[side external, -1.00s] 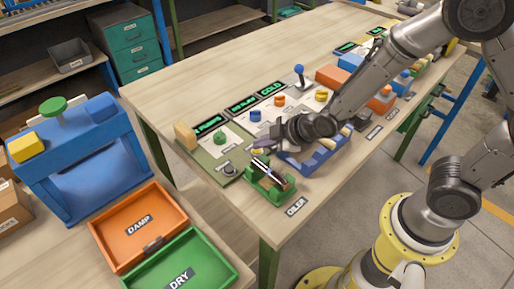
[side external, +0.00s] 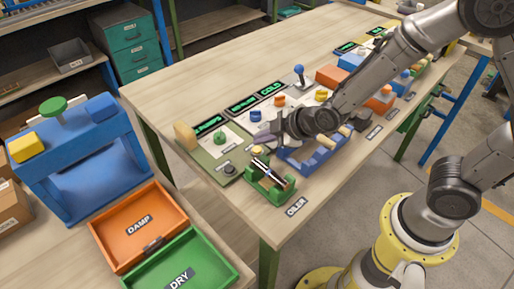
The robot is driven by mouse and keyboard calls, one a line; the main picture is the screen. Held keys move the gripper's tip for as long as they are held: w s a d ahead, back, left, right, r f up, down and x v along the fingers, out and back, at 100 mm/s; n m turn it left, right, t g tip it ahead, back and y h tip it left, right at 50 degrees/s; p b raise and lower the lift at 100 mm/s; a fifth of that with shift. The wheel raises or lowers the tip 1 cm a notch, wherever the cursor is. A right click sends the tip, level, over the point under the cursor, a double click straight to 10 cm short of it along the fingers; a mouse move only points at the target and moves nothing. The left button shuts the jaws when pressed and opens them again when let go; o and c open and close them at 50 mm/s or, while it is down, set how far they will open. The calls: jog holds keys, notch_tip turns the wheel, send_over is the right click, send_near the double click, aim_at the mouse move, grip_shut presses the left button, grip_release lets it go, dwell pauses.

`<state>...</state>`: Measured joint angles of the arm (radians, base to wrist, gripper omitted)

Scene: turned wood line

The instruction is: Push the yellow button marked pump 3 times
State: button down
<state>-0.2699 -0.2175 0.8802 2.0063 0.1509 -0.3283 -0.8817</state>
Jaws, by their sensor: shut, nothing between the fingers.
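A small yellow button (side external: 257,151) sits on the control board near the front left of the bench, just behind the green oiler stand. My gripper (side external: 262,143) reaches in from the right with its fingers shut and empty. Its tips are just above and beside the yellow button in the picture. I cannot tell whether they touch it. The button's label is too small to read. A lit display (side external: 207,125) on the same board seems to read a number of pumps, but its first character is unclear.
A green stand (side external: 268,184) with a dark rod stands in front of the button. A green knob (side external: 220,137), a blue knob (side external: 255,115) and an orange knob (side external: 280,100) stand behind.

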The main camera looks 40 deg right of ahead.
aim_at(261, 150)
notch_tip(261, 150, up, 5)
jog(key=shift+f, duration=0.1)
dwell(0.4)
dwell(2.4)
notch_tip(261, 150, up, 4)
jog(key=shift+f, duration=0.1)
dwell(0.4)
jog(key=shift+f, duration=4.4)
jog(key=shift+f, duration=0.1)
